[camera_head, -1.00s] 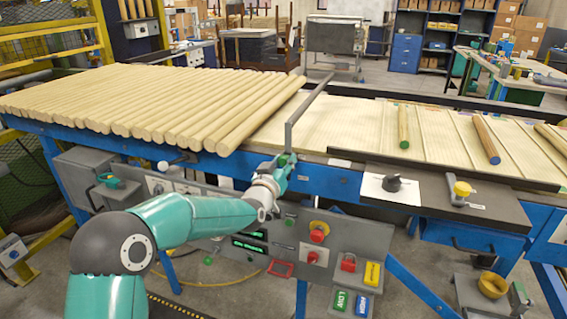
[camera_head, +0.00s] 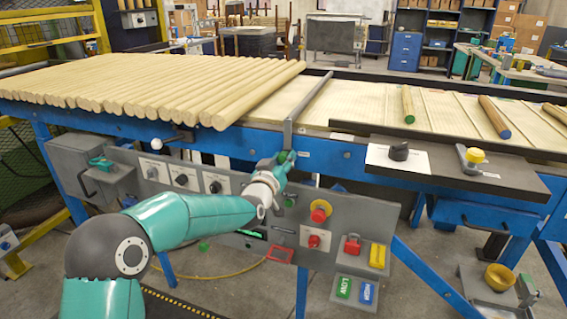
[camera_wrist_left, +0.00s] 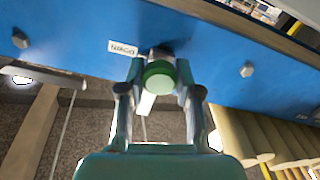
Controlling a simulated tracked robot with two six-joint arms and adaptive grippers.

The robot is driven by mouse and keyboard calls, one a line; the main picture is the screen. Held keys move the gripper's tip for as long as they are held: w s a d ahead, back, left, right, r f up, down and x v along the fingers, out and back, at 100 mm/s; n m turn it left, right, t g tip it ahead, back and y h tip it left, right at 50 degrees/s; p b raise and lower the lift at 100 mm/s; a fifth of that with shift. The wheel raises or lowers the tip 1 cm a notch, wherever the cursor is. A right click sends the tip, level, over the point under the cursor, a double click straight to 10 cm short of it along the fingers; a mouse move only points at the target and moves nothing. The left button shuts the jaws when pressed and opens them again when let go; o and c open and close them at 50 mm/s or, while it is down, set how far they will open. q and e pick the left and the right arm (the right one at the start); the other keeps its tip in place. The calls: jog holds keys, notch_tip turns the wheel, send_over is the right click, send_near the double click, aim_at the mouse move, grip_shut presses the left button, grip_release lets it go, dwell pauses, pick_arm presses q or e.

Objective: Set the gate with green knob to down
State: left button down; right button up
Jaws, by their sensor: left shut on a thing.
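The gate is a thin grey bar (camera_head: 312,97) across the line, just right of the thick logs. Its near end bends down over the blue rail. The bar now sits low, close to the pale bed; any small gap below it cannot be told. The green knob (camera_head: 291,156) is at the gate's near lower end. My left gripper (camera_head: 282,160) is shut on it; in the left wrist view the knob (camera_wrist_left: 158,76) sits between the two fingers, in front of the blue rail (camera_wrist_left: 205,65). My right gripper is not in view.
Thick logs (camera_head: 150,90) lie side by side left of the gate. Thinner rods (camera_head: 494,118) lie on the bed to its right. A grey control panel (camera_head: 350,215) with buttons is below the rail. A dark shelf with a black knob (camera_head: 399,151) is at right.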

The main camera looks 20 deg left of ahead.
pick_arm(q)
jog(key=shift+f, duration=0.35)
jog(key=c, duration=0.8)
grip_release()
jog(key=shift+r, duration=0.1)
jog(key=shift+s, duration=0.3)
jog(key=s, duration=1.1)
jog(key=shift+s+a, duration=0.2)
jog(key=shift+a, duration=0.05)
